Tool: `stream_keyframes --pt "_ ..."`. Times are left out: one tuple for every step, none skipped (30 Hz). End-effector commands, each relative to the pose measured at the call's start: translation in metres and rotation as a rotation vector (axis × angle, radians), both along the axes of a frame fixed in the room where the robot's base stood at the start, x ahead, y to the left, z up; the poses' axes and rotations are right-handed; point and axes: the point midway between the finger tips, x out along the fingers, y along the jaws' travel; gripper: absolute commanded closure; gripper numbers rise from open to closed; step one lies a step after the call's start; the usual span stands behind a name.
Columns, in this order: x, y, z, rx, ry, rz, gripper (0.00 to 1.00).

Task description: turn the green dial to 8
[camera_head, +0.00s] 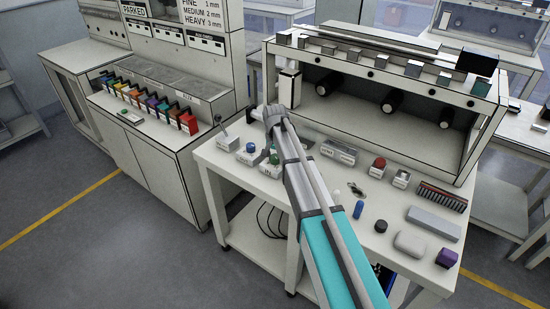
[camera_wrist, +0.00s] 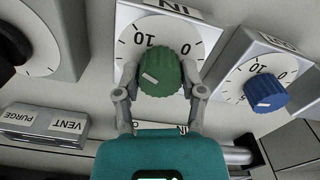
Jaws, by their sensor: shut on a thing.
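The green dial (camera_wrist: 160,73) sits on a white plate (camera_wrist: 208,36) with printed marks; 10 and 0 show on the side away from my gripper. A white mark on its knob points toward the lower left of the wrist view, and I cannot read an exact value from it. My gripper (camera_wrist: 161,76) has one finger on each side of the knob and is shut on it. In the head view a bit of the green dial (camera_head: 274,157) shows beside my arm, which hides part of it.
A blue dial (camera_wrist: 265,90) stands close on the right in the wrist view, and a black knob (camera_wrist: 12,48) at the left. A VENT/PURGE switch box (camera_wrist: 45,125) is at lower left. A red button (camera_head: 378,166) and several loose items lie on the bench (camera_head: 335,237).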

Motion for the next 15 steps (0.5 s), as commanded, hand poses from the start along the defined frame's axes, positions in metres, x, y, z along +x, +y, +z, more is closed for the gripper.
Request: stream_keyframes --pt "-0.0002 0.0003 -0.0001 0.0 0.0 0.041 0.95" --pt "-0.0002 0.0004 -0.0001 0.0 0.0 0.068 0.95" --pt "-0.0002 0.0004 -0.0001 0.0 0.0 0.106 0.95" --pt "-0.0003 0.0004 -0.0001 0.0 0.001 0.134 0.95" --pt "-0.0003 0.0004 -0.0001 0.001 0.001 0.163 0.95" --pt "-0.0003 0.0004 -0.0001 0.001 0.001 0.201 0.95" --pt "-0.0003 0.0004 -0.0001 0.001 0.001 0.229 0.95" --pt "-0.0003 0.0004 -0.0001 0.001 0.001 0.257 0.95" --pt "-0.0003 0.0004 -0.0001 0.001 0.001 0.294 0.95" --pt "-0.0003 0.0004 -0.0001 0.001 0.001 0.32 0.95" --pt "-0.0003 0.0004 -0.0001 0.001 0.001 0.347 0.95" --pt "-0.0003 0.0004 -0.0001 0.001 0.001 0.38 0.95" --pt "-0.0004 0.0005 -0.0001 0.001 0.001 0.405 0.95" --pt "-0.0003 0.0004 -0.0001 0.001 0.001 0.429 0.95" --pt "-0.0004 0.0005 -0.0001 0.001 0.001 0.458 0.95"
